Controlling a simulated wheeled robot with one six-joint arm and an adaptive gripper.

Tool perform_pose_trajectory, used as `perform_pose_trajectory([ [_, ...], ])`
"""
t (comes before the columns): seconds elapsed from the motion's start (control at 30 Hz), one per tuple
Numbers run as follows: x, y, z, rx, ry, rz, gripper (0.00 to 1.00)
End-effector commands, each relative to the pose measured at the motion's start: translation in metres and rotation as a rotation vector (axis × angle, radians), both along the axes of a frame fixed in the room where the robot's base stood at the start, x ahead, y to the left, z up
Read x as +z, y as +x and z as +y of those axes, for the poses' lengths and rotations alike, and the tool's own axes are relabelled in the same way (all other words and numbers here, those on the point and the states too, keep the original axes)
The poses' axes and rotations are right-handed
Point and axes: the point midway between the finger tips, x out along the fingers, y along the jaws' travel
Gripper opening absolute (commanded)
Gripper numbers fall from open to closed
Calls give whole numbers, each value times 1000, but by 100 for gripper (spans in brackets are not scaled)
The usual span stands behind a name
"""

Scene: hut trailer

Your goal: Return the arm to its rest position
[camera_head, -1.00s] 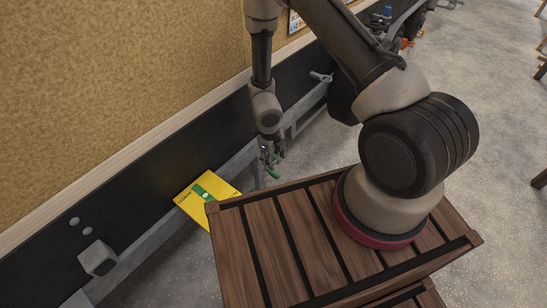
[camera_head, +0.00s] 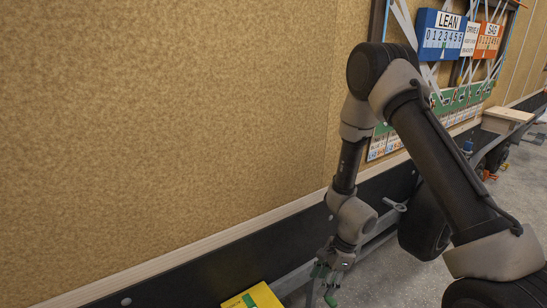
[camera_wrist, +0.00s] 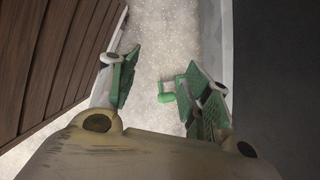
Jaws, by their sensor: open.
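My gripper (camera_head: 328,279) hangs low in the head view, beside the trailer's dark side beam, with the arm bent over and reaching down. In the wrist view my gripper (camera_wrist: 160,75) is open, with its green-padded fingers apart and pale floor between them. A small green piece (camera_wrist: 166,92) shows beside the right finger; I cannot tell whether it is part of the gripper or a separate thing. Nothing is clearly held.
A yellow box (camera_head: 252,298) lies left of my gripper. The tan wall (camera_head: 180,120) and dark beam (camera_head: 190,275) run close behind the arm. A sign board (camera_head: 450,35) hangs at upper right. Brown slats (camera_wrist: 50,50) fill the wrist view's left side.

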Motion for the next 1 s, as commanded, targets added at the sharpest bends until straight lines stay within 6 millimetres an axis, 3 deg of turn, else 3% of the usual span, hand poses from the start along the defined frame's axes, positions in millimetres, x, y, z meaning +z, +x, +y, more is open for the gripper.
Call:
perform_pose_trajectory([
  [0.03,24,0,0,102,37,-23,49],
  [0.23,122,-18,-21,554,149,-116,49],
  [0.5,238,-55,-82,1043,139,-224,49],
  [0.8,334,-100,-157,1362,-57,-313,49],
  [1.0,384,-126,-194,1412,-257,-411,49],
])
